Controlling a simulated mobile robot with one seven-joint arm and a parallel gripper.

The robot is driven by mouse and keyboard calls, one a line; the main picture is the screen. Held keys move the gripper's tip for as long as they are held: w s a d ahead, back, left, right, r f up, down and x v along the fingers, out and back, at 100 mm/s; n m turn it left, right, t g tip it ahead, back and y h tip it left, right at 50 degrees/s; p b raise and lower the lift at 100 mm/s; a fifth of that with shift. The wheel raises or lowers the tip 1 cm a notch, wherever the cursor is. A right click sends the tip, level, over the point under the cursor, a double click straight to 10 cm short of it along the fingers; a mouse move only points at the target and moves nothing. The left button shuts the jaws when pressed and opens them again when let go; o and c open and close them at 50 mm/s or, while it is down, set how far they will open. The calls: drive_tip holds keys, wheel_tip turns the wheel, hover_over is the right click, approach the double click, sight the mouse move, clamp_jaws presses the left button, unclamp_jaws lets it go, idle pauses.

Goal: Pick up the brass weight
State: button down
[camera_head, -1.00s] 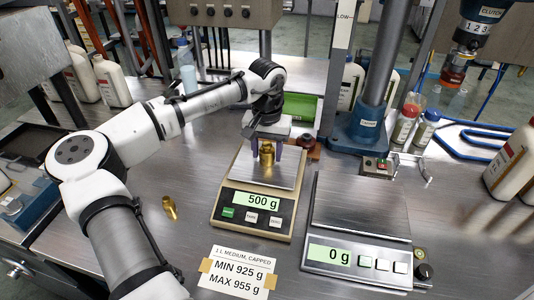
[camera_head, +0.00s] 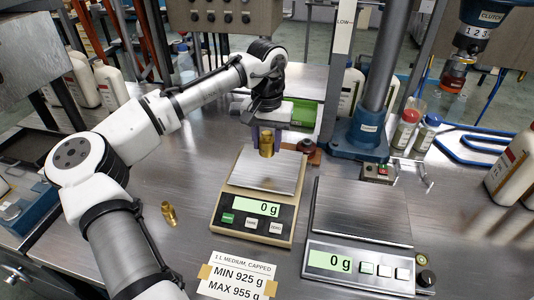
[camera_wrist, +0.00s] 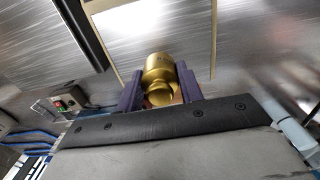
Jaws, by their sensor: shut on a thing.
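The brass weight (camera_head: 266,144) is held between the fingers of my gripper (camera_head: 266,137), above the back part of the left scale's plate. The left scale (camera_head: 256,212) reads 0 g. In the wrist view the weight (camera_wrist: 160,75) sits between the two purple fingers of my gripper (camera_wrist: 159,90), which are shut on its knob end. Its far end points away from the wrist camera. A second brass piece (camera_head: 169,213) lies on the bench to the left of the left scale.
The right scale (camera_head: 358,262) is empty and reads 0 g. A paper label (camera_head: 238,278) lies in front of the left scale. A blue column base (camera_head: 358,140) and bottles (camera_head: 404,128) stand behind the right scale.

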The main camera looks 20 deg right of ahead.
sight(267, 133)
wheel_tip(267, 133, up, 15)
drive_tip(key=shift+b, duration=0.35)
